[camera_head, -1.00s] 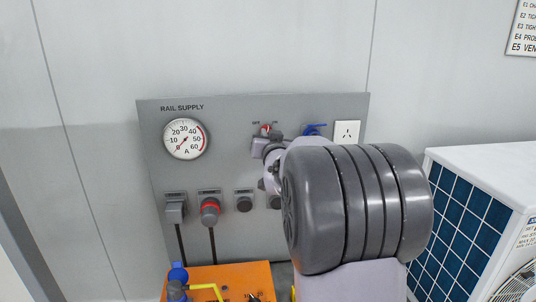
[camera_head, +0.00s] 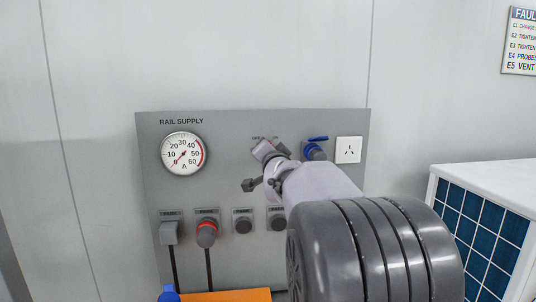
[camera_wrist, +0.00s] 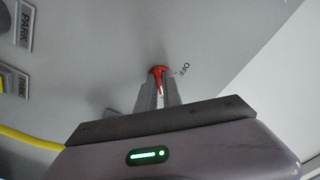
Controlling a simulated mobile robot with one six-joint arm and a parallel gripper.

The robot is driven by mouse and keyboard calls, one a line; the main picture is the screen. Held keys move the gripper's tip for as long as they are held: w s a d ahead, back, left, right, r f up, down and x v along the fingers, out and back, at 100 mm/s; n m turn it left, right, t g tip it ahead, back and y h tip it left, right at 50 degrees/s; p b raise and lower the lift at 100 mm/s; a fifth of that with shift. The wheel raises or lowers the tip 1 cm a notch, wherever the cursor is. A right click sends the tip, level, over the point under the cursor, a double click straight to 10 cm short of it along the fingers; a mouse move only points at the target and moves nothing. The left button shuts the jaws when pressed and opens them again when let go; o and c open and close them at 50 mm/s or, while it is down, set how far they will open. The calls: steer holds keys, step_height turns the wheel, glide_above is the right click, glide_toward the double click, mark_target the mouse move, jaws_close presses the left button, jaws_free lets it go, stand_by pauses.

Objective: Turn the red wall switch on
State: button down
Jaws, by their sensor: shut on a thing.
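The red wall switch (camera_wrist: 159,71) is on the grey rail supply panel (camera_head: 230,128), at the upper middle beside an "OFF" label in the wrist view. My gripper (camera_wrist: 158,88) is shut on the switch's handle, with one finger on each side of it. A pale mark shows on the handle between the fingers. In the head view my gripper (camera_head: 264,150) reaches the panel just under the small switch labels and hides most of the switch. I cannot tell the switch's exact angle.
Plugs, including a red-ringed one (camera_head: 206,232), line the lower panel. A white unit (camera_head: 485,180) stands right.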

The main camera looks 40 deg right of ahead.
stand_by(0.4)
steer(key=c, duration=1.5)
jaws_free()
steer(key=shift+w, duration=0.1)
steer(key=p+v, duration=0.1)
steer(key=v, duration=1.6)
steer(key=shift+s, duration=0.3)
